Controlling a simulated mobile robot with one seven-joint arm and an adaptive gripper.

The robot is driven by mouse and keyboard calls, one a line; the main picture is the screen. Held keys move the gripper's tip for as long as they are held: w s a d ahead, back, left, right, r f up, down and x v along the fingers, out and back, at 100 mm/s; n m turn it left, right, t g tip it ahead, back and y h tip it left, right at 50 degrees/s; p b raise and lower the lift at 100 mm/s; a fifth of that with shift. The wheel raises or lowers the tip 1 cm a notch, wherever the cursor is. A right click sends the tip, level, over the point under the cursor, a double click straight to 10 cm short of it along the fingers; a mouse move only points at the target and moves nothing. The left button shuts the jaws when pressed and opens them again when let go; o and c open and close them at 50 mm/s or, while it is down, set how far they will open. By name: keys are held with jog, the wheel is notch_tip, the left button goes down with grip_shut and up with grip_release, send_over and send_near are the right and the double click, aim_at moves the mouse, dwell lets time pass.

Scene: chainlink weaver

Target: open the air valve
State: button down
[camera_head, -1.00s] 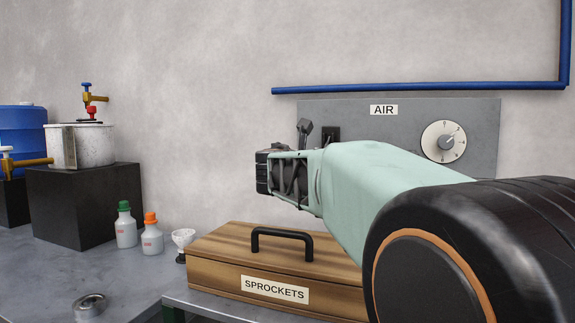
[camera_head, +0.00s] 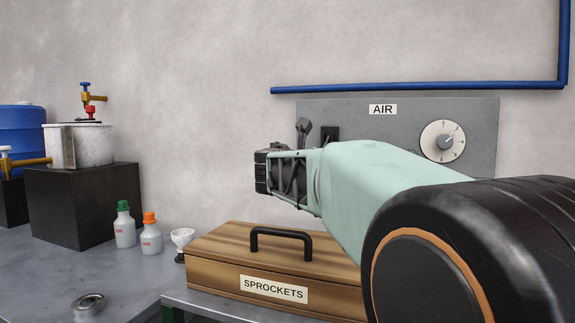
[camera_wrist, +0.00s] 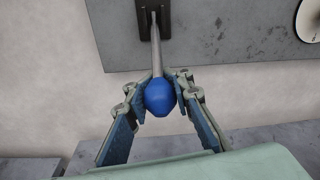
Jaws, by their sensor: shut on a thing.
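The air valve's lever (camera_wrist: 156,48) hangs down toward the camera in the wrist view from a dark slotted bracket (camera_wrist: 144,27) on the grey panel. It ends in a blue knob (camera_wrist: 159,97). My gripper (camera_wrist: 160,90) is shut on this knob, with one finger on each side. In the head view my arm covers part of the panel (camera_head: 470,110) marked AIR, and the knob is hidden. A black bracket (camera_head: 330,133) shows just above my arm there.
A round dial (camera_head: 442,141) sits at the panel's right. Below my arm is a wooden SPROCKETS box (camera_head: 215,262) with a black handle (camera_head: 254,242). A blue pipe (camera_head: 400,88) runs above the panel. Bottles (camera_head: 124,228), a pot (camera_head: 78,148) and a black block (camera_head: 85,205) stand at left.

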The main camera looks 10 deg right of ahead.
jog(key=shift+r, duration=0.35)
jog(key=c, duration=1.7)
grip_release()
jog(key=shift+w+f, duration=0.15)
jog(key=shift+o, duration=0.2)
jog(key=shift+f, duration=0.1)
notch_tip(320, 180, up, 10)
jog(key=shift+a, duration=0.1)
